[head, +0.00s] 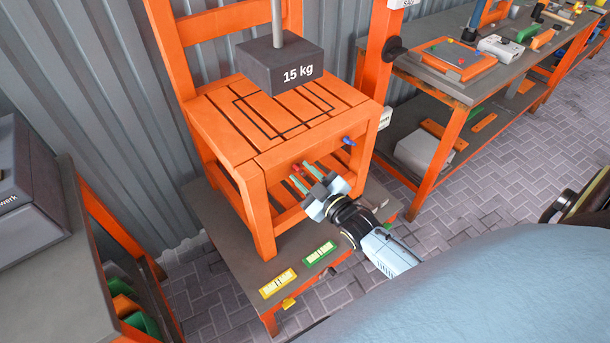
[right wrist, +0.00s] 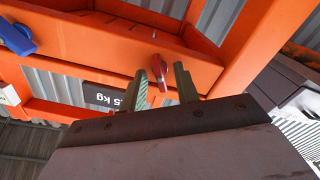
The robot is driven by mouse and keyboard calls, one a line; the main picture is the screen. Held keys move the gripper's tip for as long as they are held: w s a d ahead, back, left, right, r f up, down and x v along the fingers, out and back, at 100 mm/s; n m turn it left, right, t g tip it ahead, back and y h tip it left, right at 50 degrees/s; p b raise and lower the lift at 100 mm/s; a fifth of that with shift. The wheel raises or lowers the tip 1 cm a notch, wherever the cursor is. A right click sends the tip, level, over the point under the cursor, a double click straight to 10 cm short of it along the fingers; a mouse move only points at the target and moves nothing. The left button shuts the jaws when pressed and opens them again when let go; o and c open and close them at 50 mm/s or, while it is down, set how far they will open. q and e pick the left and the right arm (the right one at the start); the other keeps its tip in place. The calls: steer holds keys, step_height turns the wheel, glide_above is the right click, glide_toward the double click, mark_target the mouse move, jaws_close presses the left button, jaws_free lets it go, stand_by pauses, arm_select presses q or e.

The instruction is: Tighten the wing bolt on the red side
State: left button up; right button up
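An orange chair (head: 240,115) stands on a low grey platform. On its front rail sit a red wing bolt (head: 297,168) and, further right, a blue wing bolt (head: 348,141). My right gripper (head: 306,178) is at the rail by the red bolt. In the right wrist view the red wing bolt (right wrist: 157,75) shows between the two fingertips (right wrist: 162,82), with a visible gap on the right finger's side; contact with the left finger cannot be told. The gripper is open. The blue wing bolt (right wrist: 17,36) is at the upper left there. My left gripper is not in view.
A dark 15 kg weight (head: 280,65) is on a rod above the seat. Yellow (head: 278,283) and green (head: 319,253) pieces lie on the platform (head: 225,235). A workbench (head: 455,85) stands right, a grey-topped table (head: 65,260) left. Paved floor is clear between platform and workbench.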

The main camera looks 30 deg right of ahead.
jaws_close()
